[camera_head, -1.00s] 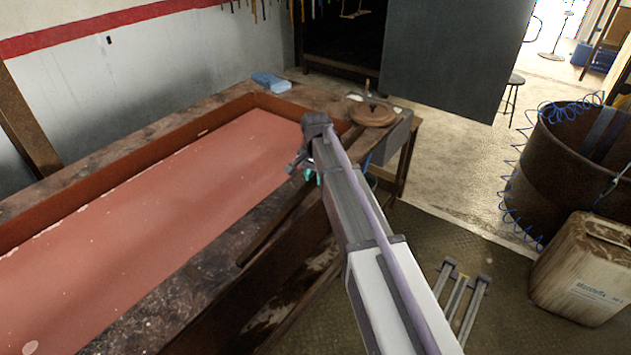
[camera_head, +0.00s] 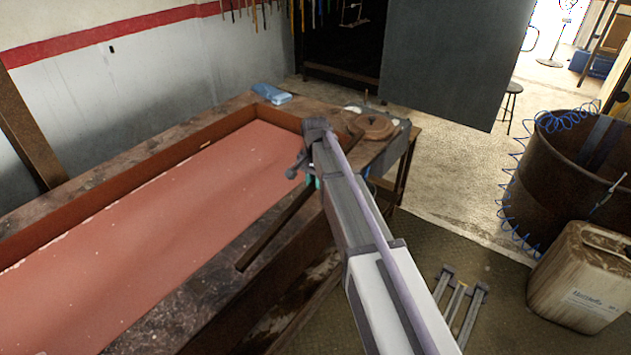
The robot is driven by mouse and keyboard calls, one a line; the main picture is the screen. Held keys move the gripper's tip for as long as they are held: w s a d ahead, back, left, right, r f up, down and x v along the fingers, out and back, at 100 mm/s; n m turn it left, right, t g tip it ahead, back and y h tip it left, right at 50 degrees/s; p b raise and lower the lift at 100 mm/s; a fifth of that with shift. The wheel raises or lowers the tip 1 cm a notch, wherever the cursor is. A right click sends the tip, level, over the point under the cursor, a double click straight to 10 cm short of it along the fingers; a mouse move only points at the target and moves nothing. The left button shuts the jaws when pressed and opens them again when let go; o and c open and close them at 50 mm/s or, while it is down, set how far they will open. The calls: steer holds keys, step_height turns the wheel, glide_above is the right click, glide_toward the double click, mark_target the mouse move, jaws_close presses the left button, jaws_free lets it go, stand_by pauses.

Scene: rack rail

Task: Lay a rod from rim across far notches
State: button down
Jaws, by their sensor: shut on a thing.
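A long dark brown rod (camera_head: 268,240) runs along the near rim (camera_head: 205,303) of the red-floored tank, slanting from lower left up to my gripper. My gripper (camera_head: 312,182) is at the end of my arm, above the tank's near right corner. Its fingers are small and partly hidden by the arm. Whether the rod touches the rim I cannot tell. A low stand with two grey rails (camera_head: 472,312) and a yellowish bar between them is on the floor at the lower right. Its notches are too small to make out clearly.
A round brown lid (camera_head: 375,127) lies on the bench end behind my gripper. A blue packet (camera_head: 271,93) lies on the far rim. A dirty jerrycan (camera_head: 580,285) and a rusty drum (camera_head: 560,180) with a blue coiled hose stand on the right.

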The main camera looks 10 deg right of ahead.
mark_target(316, 196)
step_height(316, 196, up, 6)
steer(key=p, duration=0.4)
steer(key=shift+r, duration=0.25)
steer(key=shift+f, duration=0.15)
steer(key=shift+m+p, duration=0.3)
steer(key=shift+m, duration=0.2)
step_height(316, 196, down, 10)
steer(key=b, duration=1)
steer(key=shift+f+b, duration=0.2)
steer(key=shift+b, duration=0.15)
steer(key=shift+r+p, duration=0.3)
steer(key=shift+r, duration=0.05)
steer(key=shift+f, duration=0.25)
steer(key=c, duration=1)
jaws_free()
steer(key=shift+r, duration=0.1)
